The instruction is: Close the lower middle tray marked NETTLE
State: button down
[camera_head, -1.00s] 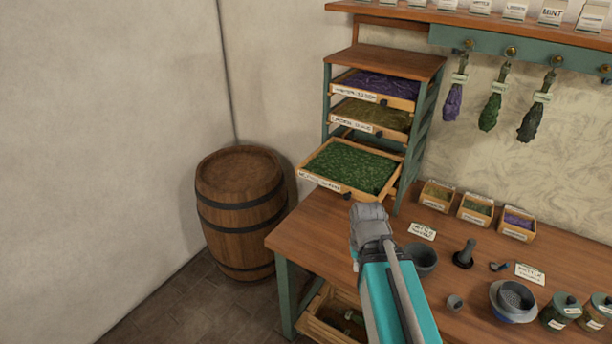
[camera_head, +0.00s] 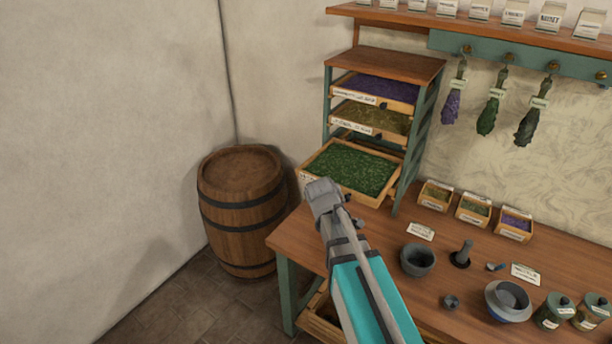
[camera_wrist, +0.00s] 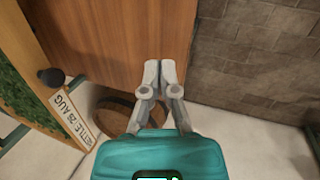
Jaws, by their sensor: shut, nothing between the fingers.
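The tray with green leaves (camera_head: 345,194) is the lowest in the small wooden rack and sticks out well past the trays above it. In the wrist view, its label (camera_wrist: 72,118) reads NETTLE 28 AUG, beside a dark round knob (camera_wrist: 51,77). My gripper (camera_head: 322,186) is in front of the tray's front side in the head view and hides part of it. In the wrist view, my gripper's fingers (camera_wrist: 160,72) are together and empty, to the right of the tray front. I see a gap there and no contact.
Above are a purple-filled tray (camera_head: 378,87) and a brownish tray (camera_head: 368,117) in the rack (camera_head: 388,64). The bench (camera_head: 390,225) holds a mortar (camera_head: 418,261), pestle, jars and small boxes at right. A barrel (camera_head: 243,210) stands at left by the wall.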

jog(key=w+a+r+n+t+h+p, duration=0.1)
jog(key=w+a+r+n+t+p, duration=0.1)
jog(key=w+a+r+n, duration=0.2)
jog(key=w+a+r+n+t+h+p, duration=0.1)
jog(key=w+a+r+n, duration=0.3)
jog(key=w+a+n, duration=0.5)
jog(key=a+n+t, duration=0.1)
jog(key=n, duration=0.3)
jog(key=shift+w+a+r+t+p, duration=0.25)
jog(key=shift+r+t+p, duration=0.1)
jog(key=shift+t+p, duration=0.05)
jog(key=shift+f, duration=0.1)
jog(key=b, duration=0.7)
send_near(308, 180)
jog(key=shift+x, duration=3.3)
jog(key=shift+a+f, duration=0.1)
jog(key=shift+f, duration=0.05)
